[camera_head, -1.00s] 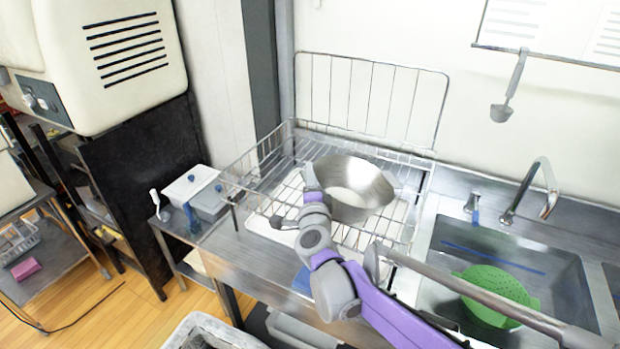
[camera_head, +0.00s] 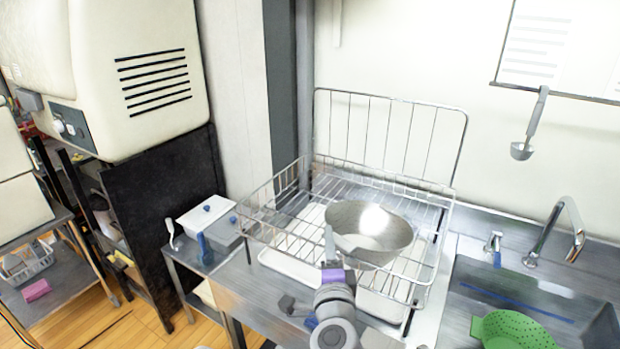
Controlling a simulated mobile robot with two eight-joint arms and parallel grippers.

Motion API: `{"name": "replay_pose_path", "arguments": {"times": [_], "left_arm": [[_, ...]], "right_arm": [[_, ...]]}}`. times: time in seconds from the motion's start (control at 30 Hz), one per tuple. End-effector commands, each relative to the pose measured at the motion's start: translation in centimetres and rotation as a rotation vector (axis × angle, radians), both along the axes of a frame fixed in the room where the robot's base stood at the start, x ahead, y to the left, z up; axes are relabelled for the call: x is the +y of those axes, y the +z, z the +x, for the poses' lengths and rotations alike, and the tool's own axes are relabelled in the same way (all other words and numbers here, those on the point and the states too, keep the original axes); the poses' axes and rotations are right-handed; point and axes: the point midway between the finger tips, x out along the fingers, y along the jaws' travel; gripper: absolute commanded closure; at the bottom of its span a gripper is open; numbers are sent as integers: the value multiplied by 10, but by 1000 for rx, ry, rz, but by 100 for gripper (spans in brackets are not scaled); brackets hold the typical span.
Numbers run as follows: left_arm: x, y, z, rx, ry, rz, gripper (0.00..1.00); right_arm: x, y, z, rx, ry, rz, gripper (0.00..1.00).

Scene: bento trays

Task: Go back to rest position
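My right arm rises from the bottom of the head view, grey with purple parts. Its gripper (camera_head: 331,248) is at the left side of a shiny metal bowl (camera_head: 368,236). The gripper's end overlaps the bowl's left edge in the picture; I cannot tell whether it touches, or whether the fingers are open or shut. The bowl sits in the wire dish rack (camera_head: 275,222), its opening tilted a little towards me. A dark grey part beside the wrist belongs to my arm. My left gripper is not in view.
The rack stands on the steel counter (camera_head: 245,290). A sink with a green colander (camera_head: 512,330) and a tap (camera_head: 577,240) is at the right. A ladle (camera_head: 533,125) hangs on the wall. A white-lidded container (camera_head: 207,215) stands left of the rack.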

Motion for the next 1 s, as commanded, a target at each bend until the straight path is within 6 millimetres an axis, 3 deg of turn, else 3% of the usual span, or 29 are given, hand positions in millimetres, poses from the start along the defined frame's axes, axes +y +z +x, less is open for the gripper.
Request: {"name": "replay_pose_path", "arguments": {"times": [0.13, 0.23, 0.37, 0.5, 0.63, 0.8, 1.0], "left_arm": [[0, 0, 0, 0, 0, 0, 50], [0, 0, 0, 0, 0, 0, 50], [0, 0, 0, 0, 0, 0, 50], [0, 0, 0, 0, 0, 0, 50], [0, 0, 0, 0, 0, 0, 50], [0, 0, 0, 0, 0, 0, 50], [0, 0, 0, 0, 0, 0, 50]], "right_arm": [[4, 0, -8, 8, 79, -107, 58], [11, -11, -26, 41, 205, -286, 58], [13, -57, -69, 173, 422, -629, 58], [-14, -131, -133, 419, 631, -973, 58], [-52, -183, -187, 650, 759, -1175, 58], [-89, -215, -234, 857, 845, -1297, 58], [-101, -222, -248, 923, 871, -1329, 58]]}}
